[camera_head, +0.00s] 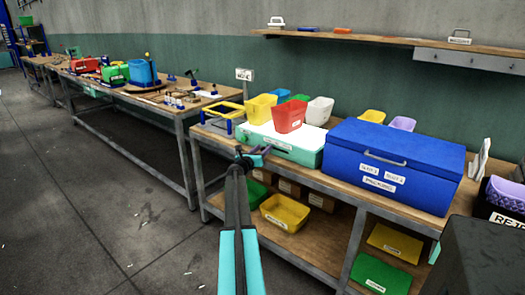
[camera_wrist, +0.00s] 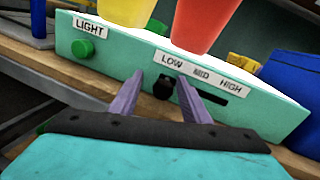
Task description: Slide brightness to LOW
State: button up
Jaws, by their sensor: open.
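The light box (camera_head: 300,148) is a teal box with a bright white top on the bench; its front panel (camera_wrist: 120,58) fills the middle of the wrist view. A black slider knob (camera_wrist: 163,88) sits at the left end of a dark slot (camera_wrist: 215,95), below the LOW end of the LOW/MID/HIGH label (camera_wrist: 200,73). My gripper (camera_wrist: 160,79) is open, with one finger on each side of the knob in the picture. Contact cannot be told. In the head view my gripper (camera_head: 254,153) is at the box's front left.
A green knob (camera_wrist: 83,48) sits under a LIGHT label (camera_wrist: 91,25) on the panel's left. Red (camera_head: 289,115) and yellow (camera_head: 260,107) bins stand on the box. A large blue case (camera_head: 390,165) is close on the right. The bench edge (camera_wrist: 50,88) runs below the panel.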

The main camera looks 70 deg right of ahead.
jog(key=shift+a, duration=0.15)
jog(key=a+b, duration=0.1)
jog(key=a, duration=1.2)
jog(key=shift+w+a+b, duration=0.25)
jog(key=shift+w+b, duration=0.05)
jog(key=shift+w, duration=0.1)
dwell(0.3)
